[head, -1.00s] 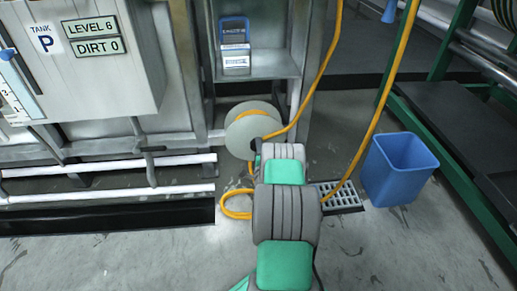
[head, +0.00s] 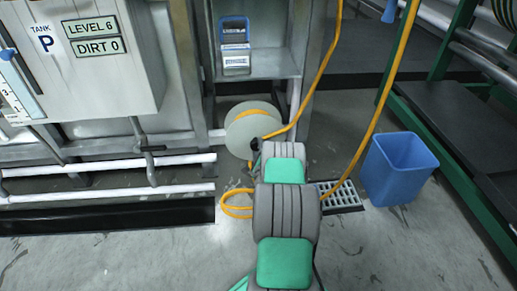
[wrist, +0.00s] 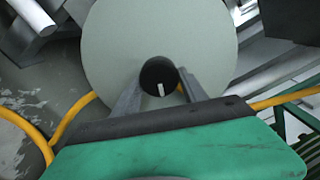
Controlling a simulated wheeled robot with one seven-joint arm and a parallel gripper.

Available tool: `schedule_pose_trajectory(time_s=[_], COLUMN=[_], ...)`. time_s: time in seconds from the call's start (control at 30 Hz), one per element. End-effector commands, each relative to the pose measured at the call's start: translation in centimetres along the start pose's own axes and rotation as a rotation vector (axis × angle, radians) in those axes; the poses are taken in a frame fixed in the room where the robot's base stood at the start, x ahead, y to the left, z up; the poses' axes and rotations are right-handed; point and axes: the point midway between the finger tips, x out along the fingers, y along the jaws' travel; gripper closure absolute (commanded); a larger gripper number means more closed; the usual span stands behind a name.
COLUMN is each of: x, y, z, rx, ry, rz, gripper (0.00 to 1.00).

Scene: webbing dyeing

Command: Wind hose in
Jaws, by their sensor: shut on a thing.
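The hose reel (head: 243,134) has pale round flanges and stands low under the shelf of the metal frame. Orange hose (head: 372,118) hangs from above on the right and loops on the floor left of my arm. A strand also runs down to the reel. In the wrist view, a flange (wrist: 205,38) fills the upper middle and a dark round crank knob (wrist: 153,72) points at the camera. My gripper (wrist: 160,88) has a finger on each side of the knob and is shut on it. In the head view my arm partly hides the gripper.
A blue bin (head: 398,168) stands on the floor to the right, beside a green-framed rack (head: 465,185). A floor drain (head: 340,196) lies right of my arm. White pipes (head: 110,178) run low along the left. A blue-and-grey device (head: 234,47) sits on the shelf.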

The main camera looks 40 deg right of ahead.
Motion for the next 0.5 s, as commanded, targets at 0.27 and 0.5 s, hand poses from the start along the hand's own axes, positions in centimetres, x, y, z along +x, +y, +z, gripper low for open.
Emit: schedule_pose_trajectory(time_s=[0.27, 0.5], x=[0.07, 0.04], y=[-0.1, 0.0], z=[0.03, 0.16], rx=[-0.003, -0.002], ry=[0.0, -0.002], rz=[-0.002, 0.0], gripper=[0.33, 0.29])
